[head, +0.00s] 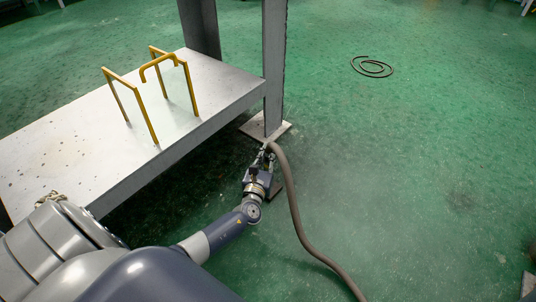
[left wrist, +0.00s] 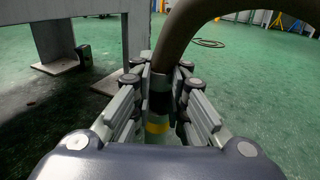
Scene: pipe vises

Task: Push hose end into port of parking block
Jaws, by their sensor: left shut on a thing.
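A brown hose (head: 296,215) runs from my left gripper (head: 264,153) down and right across the green floor in the head view. In the left wrist view, my left gripper (left wrist: 162,82) is shut on the hose (left wrist: 186,28) near its end, which has a dark sleeve. A yellow band (left wrist: 157,128) shows below the sleeve, between the fingers. The gripper is low, beside the foot of a steel post. A parking block and its port cannot be made out for certain; the gripper and wrist hide what is under the hose end. My right gripper is not in view.
The steel post (head: 274,65) stands on a base plate (head: 284,129) close to the gripper. A grey bench (head: 60,130) with yellow bar frames (head: 148,120) is on the left. A coiled dark hose (head: 372,67) lies farther back. The floor on the right is mostly clear.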

